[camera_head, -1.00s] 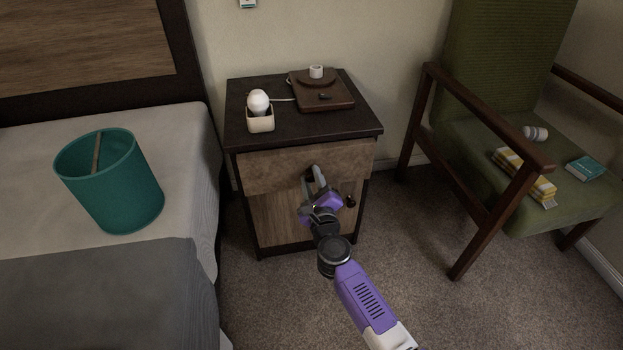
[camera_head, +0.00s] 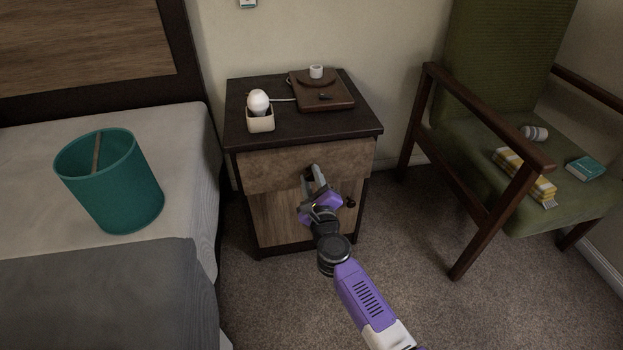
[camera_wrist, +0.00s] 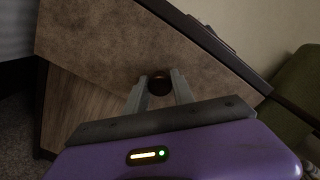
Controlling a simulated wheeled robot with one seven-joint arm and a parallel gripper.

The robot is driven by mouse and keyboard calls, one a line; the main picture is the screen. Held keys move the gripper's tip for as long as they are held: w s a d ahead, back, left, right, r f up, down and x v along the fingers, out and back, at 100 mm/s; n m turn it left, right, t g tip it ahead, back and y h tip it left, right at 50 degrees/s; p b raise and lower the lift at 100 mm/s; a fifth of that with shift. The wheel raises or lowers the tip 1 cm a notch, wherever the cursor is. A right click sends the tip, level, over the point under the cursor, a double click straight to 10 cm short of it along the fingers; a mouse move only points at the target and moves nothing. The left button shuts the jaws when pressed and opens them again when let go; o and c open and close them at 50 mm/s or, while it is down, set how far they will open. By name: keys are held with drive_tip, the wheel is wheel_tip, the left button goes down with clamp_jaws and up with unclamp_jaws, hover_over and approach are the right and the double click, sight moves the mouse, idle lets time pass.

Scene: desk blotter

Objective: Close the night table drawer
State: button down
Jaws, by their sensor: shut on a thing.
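The night table (camera_head: 240,125) has a dark top and a wood drawer front (camera_head: 270,169) above a lower wood door (camera_head: 278,219). In the head view the drawer front looks close to flush with the table body; any small gap is hard to tell. My gripper (camera_head: 313,172) is at the drawer front, with its fingers around the round dark drawer knob. The wrist view shows the knob (camera_wrist: 159,84) between the two fingertips, against the drawer front (camera_wrist: 110,45). The fingers partly hide the knob.
On the table top stand a white bulb in a cream holder (camera_head: 260,122) and a brown box (camera_head: 325,97) with a small white ring. A bed with a teal bin (camera_head: 120,190) is at left. A green armchair (camera_head: 470,150) is at right. Carpet between is clear.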

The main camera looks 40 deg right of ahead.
sight(308, 168)
drive_tip(key=shift+x, duration=2)
drive_tip(key=c, duration=1.1)
unclamp_jaws()
drive_tip(key=shift+w, duration=0.1)
drive_tip(key=shift+o, duration=0.2)
drive_tip(key=shift+d+r, duration=0.1)
drive_tip(key=shift+d, duration=0.1)
drive_tip(key=shift+p+v, duration=0.8)
drive_tip(key=shift+v, duration=3.25)
drive_tip(key=shift+w, duration=0.1)
